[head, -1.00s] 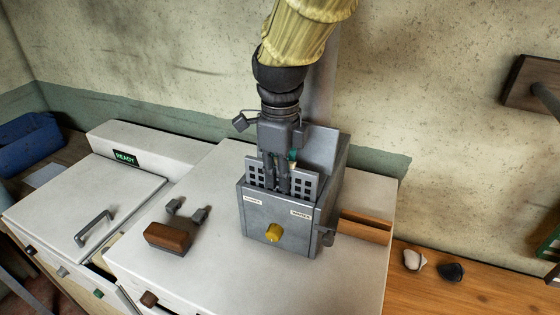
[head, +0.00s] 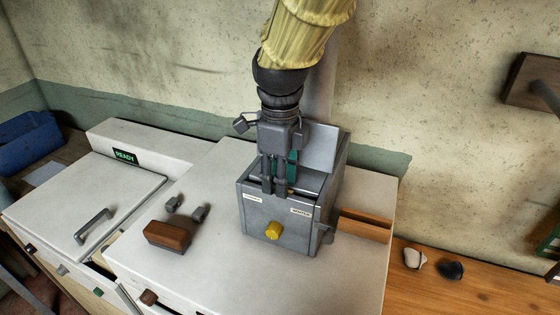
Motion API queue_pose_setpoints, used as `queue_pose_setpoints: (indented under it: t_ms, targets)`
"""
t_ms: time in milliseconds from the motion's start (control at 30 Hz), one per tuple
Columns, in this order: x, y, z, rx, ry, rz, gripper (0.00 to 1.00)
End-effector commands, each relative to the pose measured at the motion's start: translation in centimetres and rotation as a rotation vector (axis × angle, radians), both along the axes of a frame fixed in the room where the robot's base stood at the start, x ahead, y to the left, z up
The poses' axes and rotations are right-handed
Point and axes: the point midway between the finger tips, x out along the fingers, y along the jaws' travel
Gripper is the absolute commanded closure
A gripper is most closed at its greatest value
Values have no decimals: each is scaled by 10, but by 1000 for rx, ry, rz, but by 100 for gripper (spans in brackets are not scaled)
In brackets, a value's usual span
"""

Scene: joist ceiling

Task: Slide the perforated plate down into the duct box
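The duct box (head: 275,218) is a grey metal box with an open top, a yellow knob (head: 273,230) and two small labels on its front. It stands upright on the pale worktop. The perforated plate does not show above the rim; the box's front wall hides whatever is inside. My gripper (head: 274,191) points down into the open top, just behind the front wall. Its two fingers are close together with their tips at about rim height. Whether they hold anything cannot be made out. A teal part (head: 292,165) shows beside the fingers.
A raised grey panel (head: 321,148) stands at the back of the box. A brown block (head: 167,236) and two small grey pieces (head: 186,208) lie to the left. The left worktop has free room.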

Motion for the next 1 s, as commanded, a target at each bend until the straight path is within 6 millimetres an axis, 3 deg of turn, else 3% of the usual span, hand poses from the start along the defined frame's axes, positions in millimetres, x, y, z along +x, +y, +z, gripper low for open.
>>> queue_pose_setpoints:
  t_ms: [167,767,800,1000]
  targets:
    - [0,0,10,1,-2,0,65]
    - [0,0,87,2,-2,0,65]
    - [0,0,80,2,0,1,65]
    - [0,0,79,3,-1,0,65]
